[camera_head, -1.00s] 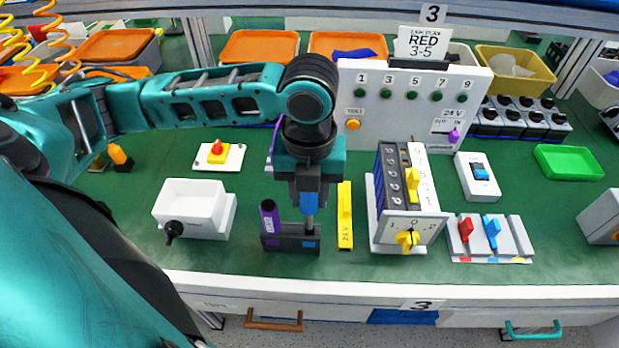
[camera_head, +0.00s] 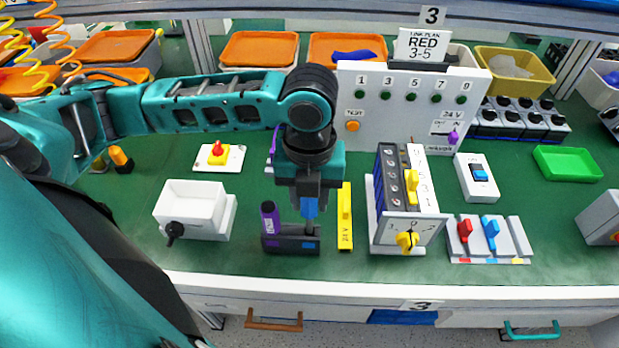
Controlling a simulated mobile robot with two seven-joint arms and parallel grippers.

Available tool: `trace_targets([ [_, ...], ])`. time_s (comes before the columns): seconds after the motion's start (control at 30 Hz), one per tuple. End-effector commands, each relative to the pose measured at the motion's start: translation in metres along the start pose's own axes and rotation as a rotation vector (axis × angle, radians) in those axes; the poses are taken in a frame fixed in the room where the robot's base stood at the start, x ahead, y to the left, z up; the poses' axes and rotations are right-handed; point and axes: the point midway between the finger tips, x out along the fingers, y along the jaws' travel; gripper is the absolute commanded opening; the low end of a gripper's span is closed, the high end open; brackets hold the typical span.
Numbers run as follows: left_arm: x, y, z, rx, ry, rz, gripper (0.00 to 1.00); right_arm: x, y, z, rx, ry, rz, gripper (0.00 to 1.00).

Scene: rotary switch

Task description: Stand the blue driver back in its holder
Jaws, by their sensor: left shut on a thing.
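The blue driver (camera_head: 309,208) hangs upright in my left gripper (camera_head: 308,198), which is shut on its handle and points straight down. The grey shaft below the handle meets the right part of the dark holder (camera_head: 291,245). I cannot tell how deep the tip is in the slot. A purple driver (camera_head: 269,221) stands in the left part of the holder. My right gripper is not in view.
A yellow 24 V bar (camera_head: 345,217) lies close to the holder's right, and the rotary switch box (camera_head: 407,228) with its yellow knob stands beyond it. A white bin (camera_head: 190,207) stands to the left. Green bench shows between the bin and the holder.

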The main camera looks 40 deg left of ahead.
Motion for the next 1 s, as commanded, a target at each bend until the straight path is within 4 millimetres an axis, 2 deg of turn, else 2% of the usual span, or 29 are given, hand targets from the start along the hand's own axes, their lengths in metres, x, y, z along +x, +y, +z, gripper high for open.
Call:
trace_targets([
  [1.0, 0.032, 0.0, 0.0, 0.001, 0.001, 0.001, 0.0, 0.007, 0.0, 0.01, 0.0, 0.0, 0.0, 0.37],
])
